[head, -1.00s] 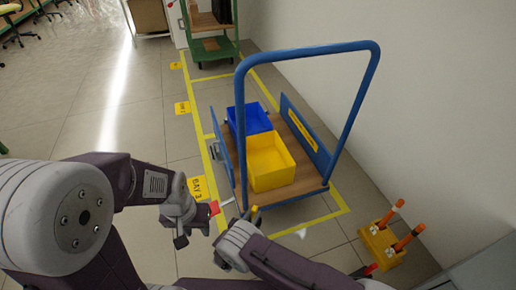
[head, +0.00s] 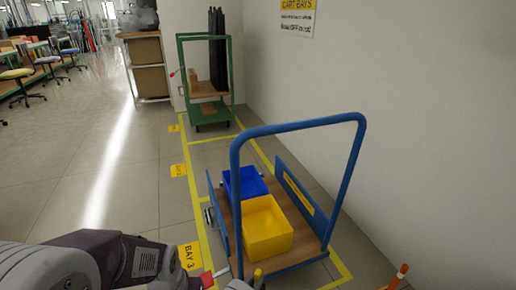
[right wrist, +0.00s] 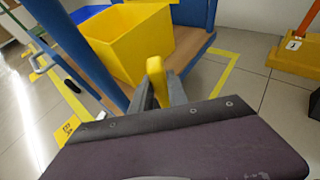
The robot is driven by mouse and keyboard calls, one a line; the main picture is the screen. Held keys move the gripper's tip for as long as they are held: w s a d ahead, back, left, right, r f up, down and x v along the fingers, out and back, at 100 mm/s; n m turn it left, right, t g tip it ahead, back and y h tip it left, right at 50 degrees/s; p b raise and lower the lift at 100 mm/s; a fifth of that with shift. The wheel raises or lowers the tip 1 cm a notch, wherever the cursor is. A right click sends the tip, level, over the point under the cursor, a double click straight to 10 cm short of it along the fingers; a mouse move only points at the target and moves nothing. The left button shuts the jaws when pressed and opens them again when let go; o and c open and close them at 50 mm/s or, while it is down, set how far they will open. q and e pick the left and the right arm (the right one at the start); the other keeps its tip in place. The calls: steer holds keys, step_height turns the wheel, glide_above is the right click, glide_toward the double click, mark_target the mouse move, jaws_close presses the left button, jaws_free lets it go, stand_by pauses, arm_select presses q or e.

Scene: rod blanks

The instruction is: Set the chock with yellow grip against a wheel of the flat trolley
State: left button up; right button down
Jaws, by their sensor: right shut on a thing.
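The blue-framed flat trolley (head: 225,236) stands in a taped floor bay, its push handle toward me. A grey wheel part (head: 209,216) shows at its left side; the near wheels are hidden. My right gripper (right wrist: 161,88) is shut on the chock's yellow grip (right wrist: 156,72), beside the trolley's near end. The grip also shows at the bottom of the head view (head: 257,274). The chock's body is hidden behind the gripper, and I cannot tell whether it touches the floor or a wheel. My left arm enters at lower left; its gripper is out of frame.
A yellow bin (head: 266,233) and a blue bin (head: 243,184) sit on the trolley. A yellow base (right wrist: 295,58) with an orange post stands right of it. A red piece (head: 207,279) shows at the bottom. A green cart (head: 207,113) stands behind. The wall bounds the right.

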steer(key=s+d+r+m+g+h+p, duration=0.1)
steer(key=s+d+r+m+h+p, duration=0.15)
steer(key=d+r, duration=0.55)
steer(key=s+d+r+m+g+h+p, duration=0.15)
steer(key=s+d+r, duration=0.3)
steer(key=r, duration=0.65)
steer(key=s+d+r+m+g+h+p, duration=0.1)
steer(key=s+d+r+p, duration=0.15)
steer(key=d+r, duration=0.55)
step_height(320, 180, up, 33)
steer(key=a+p, duration=0.1)
steer(key=p, duration=3.5)
steer(key=shift+f, duration=0.2)
